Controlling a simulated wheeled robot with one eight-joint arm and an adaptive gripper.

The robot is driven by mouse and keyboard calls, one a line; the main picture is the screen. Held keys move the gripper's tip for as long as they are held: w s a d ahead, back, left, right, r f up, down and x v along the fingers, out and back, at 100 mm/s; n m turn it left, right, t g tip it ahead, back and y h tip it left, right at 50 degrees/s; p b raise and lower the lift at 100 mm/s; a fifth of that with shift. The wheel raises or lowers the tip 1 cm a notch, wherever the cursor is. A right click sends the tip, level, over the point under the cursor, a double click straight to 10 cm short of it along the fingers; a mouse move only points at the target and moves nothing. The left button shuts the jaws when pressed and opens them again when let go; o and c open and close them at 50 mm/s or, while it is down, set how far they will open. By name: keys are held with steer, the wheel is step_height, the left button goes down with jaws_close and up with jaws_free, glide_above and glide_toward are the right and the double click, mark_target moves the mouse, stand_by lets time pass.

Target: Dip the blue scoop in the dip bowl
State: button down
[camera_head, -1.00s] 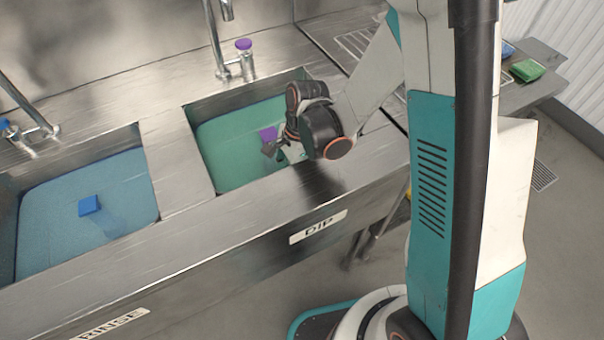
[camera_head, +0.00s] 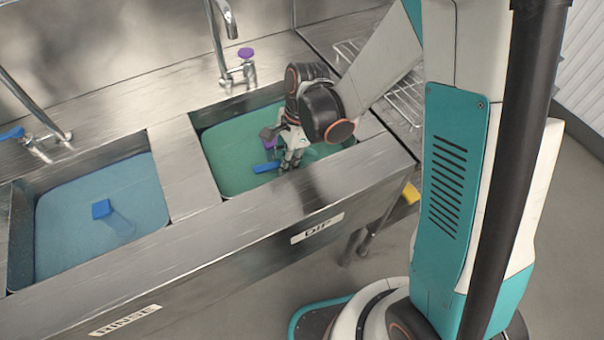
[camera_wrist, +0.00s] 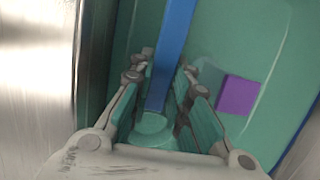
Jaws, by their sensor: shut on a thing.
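A blue bar-shaped piece, seemingly the blue scoop (camera_head: 265,168), shows beside my gripper (camera_head: 290,158) over the green liquid of the dip bowl (camera_head: 225,185). In the wrist view the blue scoop (camera_wrist: 174,45) is a long blue bar running from the top edge down between my fingers (camera_wrist: 162,80). My gripper is shut on it, and its fingers point down into the bowl. The scoop's far end is out of the wrist view. Whether it touches the liquid is hard to tell.
A purple block (camera_wrist: 238,95) is close to my fingers, also in the head view (camera_head: 270,143). Another blue piece (camera_head: 101,209) is in the rinse bowl (camera_head: 70,235), part of it under the liquid. The faucet (camera_head: 220,40) stands behind the dip bowl.

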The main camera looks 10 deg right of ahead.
steer(key=s+a+p+v, duration=0.1)
steer(key=a+p+v, duration=0.2)
steer(key=p+v, duration=0.6)
steer(key=v, duration=0.6)
steer(key=shift+a+p, duration=0.2)
steer(key=shift+p, duration=0.2)
steer(key=shift+r, duration=0.1)
stand_by(1.2)
